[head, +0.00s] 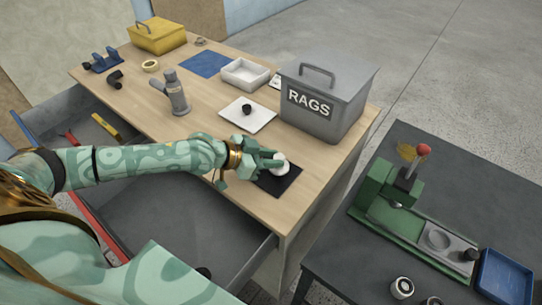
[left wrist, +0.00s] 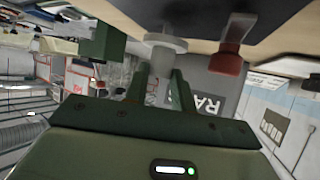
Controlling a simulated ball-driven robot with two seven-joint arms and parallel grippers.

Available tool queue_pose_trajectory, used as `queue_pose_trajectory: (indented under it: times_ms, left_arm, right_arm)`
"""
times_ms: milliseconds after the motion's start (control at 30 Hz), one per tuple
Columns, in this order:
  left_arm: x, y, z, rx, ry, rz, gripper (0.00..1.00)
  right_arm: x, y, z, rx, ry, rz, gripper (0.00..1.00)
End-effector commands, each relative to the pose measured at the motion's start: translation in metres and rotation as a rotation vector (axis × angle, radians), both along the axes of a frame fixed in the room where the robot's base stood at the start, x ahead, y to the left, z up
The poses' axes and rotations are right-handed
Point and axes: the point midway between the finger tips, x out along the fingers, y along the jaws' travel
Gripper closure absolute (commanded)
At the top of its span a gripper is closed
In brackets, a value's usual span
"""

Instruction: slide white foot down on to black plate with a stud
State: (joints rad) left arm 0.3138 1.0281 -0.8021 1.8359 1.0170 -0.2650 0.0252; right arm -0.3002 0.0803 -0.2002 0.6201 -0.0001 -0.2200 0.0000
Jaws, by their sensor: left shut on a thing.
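My left gripper (head: 268,160) is shut on the white foot (head: 281,166), a round white piece, over the black plate (head: 277,185) near the front right of the wooden bench. In the left wrist view the foot (left wrist: 165,42) shows a wide disc and a narrower stem, with the stem end between my fingers (left wrist: 160,85). The gripper covers part of the plate in the head view. I cannot make out the stud, nor tell whether the foot touches the plate. My right gripper is not in view.
The grey RAGS bin (head: 327,101) stands close behind the plate. A white square plate (head: 247,115) with a black knob lies left of it. A grey tap-like piece (head: 176,92) stands further left. An open drawer (head: 170,200) lies below my arm. A green press (head: 410,200) stands on the dark table.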

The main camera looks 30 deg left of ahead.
Motion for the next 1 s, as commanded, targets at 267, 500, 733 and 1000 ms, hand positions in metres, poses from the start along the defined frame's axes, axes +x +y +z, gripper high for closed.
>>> queue_pose_trajectory:
  times_ms: [267, 500, 733, 1000]
  left_arm:
    - [0.000, 0.000, -0.002, -0.001, -0.001, 0.000, 0.98]
    - [0.000, 0.000, -0.002, -0.001, -0.001, 0.000, 0.98]
    - [0.000, 0.000, -0.006, 0.000, 0.000, 0.000, 0.98]
    - [0.000, 0.000, -0.012, 0.000, 0.000, 0.000, 0.98]
  right_arm:
    - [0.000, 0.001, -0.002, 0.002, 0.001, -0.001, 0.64]
    - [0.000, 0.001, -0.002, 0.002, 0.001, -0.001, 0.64]
    - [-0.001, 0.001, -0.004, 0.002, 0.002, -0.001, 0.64]
    - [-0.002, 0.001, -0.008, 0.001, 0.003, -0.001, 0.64]
